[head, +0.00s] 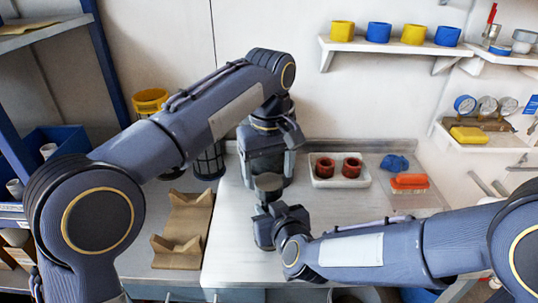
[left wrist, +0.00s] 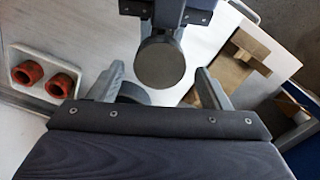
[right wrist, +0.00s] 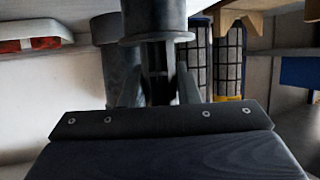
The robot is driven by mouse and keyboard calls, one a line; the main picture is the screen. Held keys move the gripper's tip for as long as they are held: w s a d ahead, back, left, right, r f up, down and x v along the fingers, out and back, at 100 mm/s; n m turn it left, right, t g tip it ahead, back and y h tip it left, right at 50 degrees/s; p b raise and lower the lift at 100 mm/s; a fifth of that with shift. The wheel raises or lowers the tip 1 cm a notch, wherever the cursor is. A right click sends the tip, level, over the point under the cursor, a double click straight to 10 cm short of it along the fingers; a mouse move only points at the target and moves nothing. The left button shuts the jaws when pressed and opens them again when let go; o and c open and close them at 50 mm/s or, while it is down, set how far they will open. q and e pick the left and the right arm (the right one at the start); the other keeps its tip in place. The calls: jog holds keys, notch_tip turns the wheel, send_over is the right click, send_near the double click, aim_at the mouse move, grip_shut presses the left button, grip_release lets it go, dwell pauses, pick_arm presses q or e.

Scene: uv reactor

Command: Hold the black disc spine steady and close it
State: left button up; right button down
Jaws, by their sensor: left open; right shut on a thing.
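The black disc spine shows in the head view as a dark round disc (head: 268,182) between my two grippers. In the left wrist view its round face (left wrist: 160,62) lies ahead of my left gripper (left wrist: 165,84), whose fingers are open and apart from it. In the right wrist view a dark cylinder with a flange (right wrist: 156,25) stands at the fingertips of my right gripper (right wrist: 156,88), which is shut on the narrower part beside the flange. In the head view my left gripper (head: 266,170) is above the disc and my right gripper (head: 268,212) is low beside it.
A white tray (head: 318,181) with two red-brown rings stands right of the grippers, beside a blue lump (head: 394,163) and an orange brush (head: 409,182). A wooden cradle (head: 184,228) and dark mesh cylinders (head: 208,163) stand left.

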aim_at(269, 181)
pick_arm(q)
jog(key=shift+f, duration=1.55)
jog(key=c, duration=1)
jog(key=m, duration=0.9)
jog(key=shift+m, duration=0.4)
jog(key=o, duration=1.1)
jog(key=shift+c, duration=0.2)
